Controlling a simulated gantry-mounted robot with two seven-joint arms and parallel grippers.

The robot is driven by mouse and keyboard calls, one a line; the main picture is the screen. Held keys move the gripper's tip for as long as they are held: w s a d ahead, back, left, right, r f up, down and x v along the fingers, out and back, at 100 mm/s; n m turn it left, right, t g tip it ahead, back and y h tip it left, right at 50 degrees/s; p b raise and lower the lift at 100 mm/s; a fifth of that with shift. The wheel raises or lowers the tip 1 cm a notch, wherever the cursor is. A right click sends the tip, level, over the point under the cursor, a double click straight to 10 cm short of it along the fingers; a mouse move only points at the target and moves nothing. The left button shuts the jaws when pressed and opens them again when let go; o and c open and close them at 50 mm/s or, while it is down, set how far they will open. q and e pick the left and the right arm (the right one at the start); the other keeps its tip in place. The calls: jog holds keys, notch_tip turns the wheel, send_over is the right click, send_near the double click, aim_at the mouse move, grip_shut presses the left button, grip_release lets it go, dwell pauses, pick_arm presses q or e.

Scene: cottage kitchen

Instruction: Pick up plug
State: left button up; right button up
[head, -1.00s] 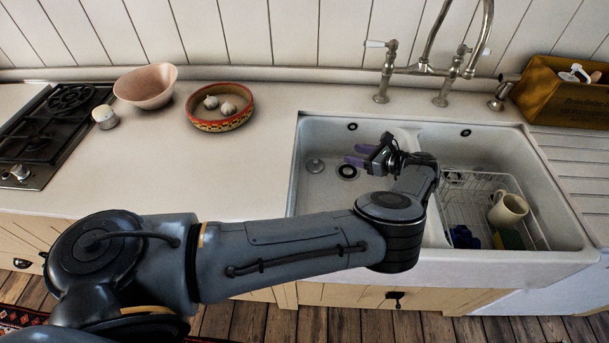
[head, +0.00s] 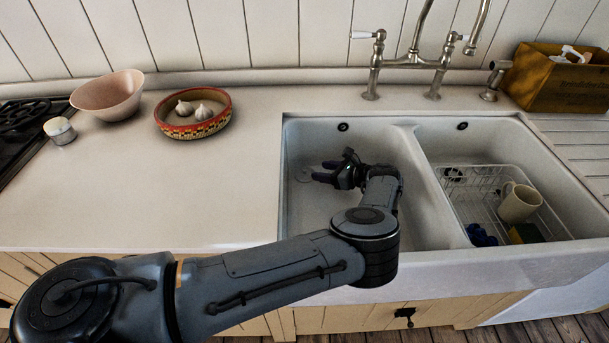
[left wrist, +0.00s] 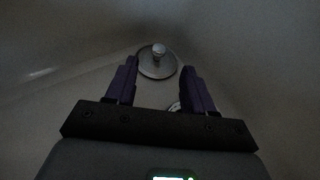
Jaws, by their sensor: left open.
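The plug (head: 302,175), a round metal disc with a small knob, lies on the floor of the left sink basin (head: 400,210). It shows more clearly in the left wrist view (left wrist: 157,66), just beyond and between my fingertips. My left gripper (head: 321,172) is down inside the left basin, just right of the plug in the head view. Its purple fingers are open and empty, pointing at the plug, and they also show in the left wrist view (left wrist: 159,72). My right gripper is not in view.
The basin walls and the divider (head: 432,185) surround my left gripper. The right basin holds a wire rack (head: 480,205) with a cream mug (head: 518,203). A tap (head: 440,65) stands behind. A patterned bowl (head: 194,128) with garlic sits on the counter.

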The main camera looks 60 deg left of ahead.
aim_at(307, 168)
pick_arm(q)
jog(key=shift+b+x, duration=0.85)
jog(key=shift+x, duration=2.05)
jog(key=shift+s+r, duration=0.1)
jog(key=shift+r, duration=0.05)
jog(key=shift+c, duration=0.5)
grip_shut()
